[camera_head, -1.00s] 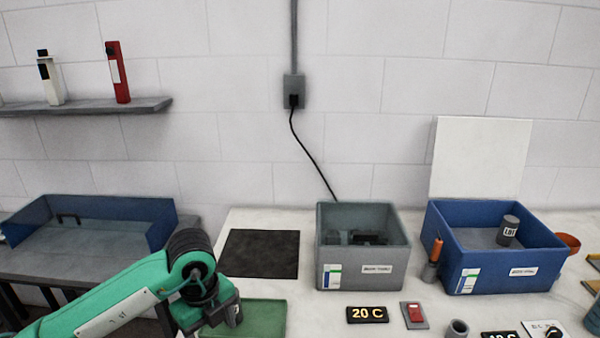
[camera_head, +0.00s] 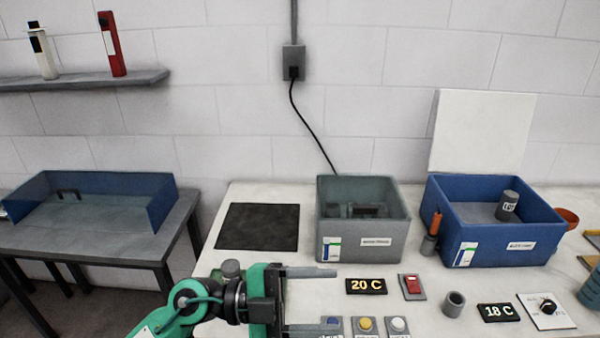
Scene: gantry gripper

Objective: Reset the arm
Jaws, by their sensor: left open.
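My left arm comes in at the bottom left, green with dark joints. Its gripper (camera_head: 312,300) is open, with two grey fingers pointing right over the front of the white table. Nothing shows between the fingers. My right gripper is not in view.
A grey bin (camera_head: 362,243) and a blue bin (camera_head: 500,252) stand on the white table (camera_head: 200,262). A black mat (camera_head: 258,227) lies left of them. Buttons (camera_head: 365,325), a red switch (camera_head: 412,286) and a 20 C display (camera_head: 366,286) lie near the front. A side table (camera_head: 80,240) stands left.

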